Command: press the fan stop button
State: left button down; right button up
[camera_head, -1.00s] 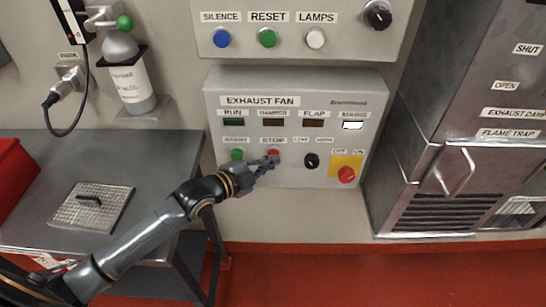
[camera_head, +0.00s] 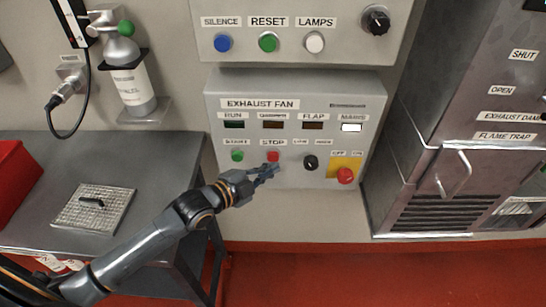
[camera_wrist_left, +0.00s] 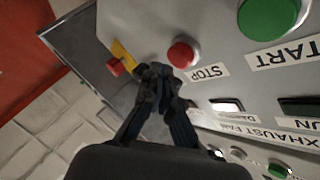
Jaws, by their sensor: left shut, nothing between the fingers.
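The red fan stop button (camera_head: 273,156) is under the STOP label on the grey exhaust fan panel (camera_head: 350,103). My left gripper (camera_head: 274,170) is shut and empty, with its fingertips just below the button in the head view. In the left wrist view the stop button (camera_wrist_left: 182,54) is fully visible beside the shut fingertips (camera_wrist_left: 160,75), and the fingers appear apart from it. The green start button (camera_head: 237,155) is to its left. The RUN lamp (camera_head: 233,124) looks dark green and the MAINS lamp (camera_head: 352,127) is white. My right gripper is not in view.
A black knob (camera_head: 311,162) and a red switch on a yellow plate (camera_head: 345,175) are right of the stop button. An upper panel (camera_head: 340,45) holds blue, green and white buttons. A steel table (camera_head: 150,160) stands at the left, and a metal cabinet (camera_head: 440,150) at the right.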

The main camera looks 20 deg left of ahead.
pick_arm(q)
jog(key=s+p, duration=0.1)
jog(key=s, duration=0.1)
jog(key=s+d+p, duration=0.1)
jog(key=s, duration=0.1)
jog(key=shift+s+d+p, duration=0.2)
jog(key=shift+s+p, duration=0.2)
dwell(0.8)
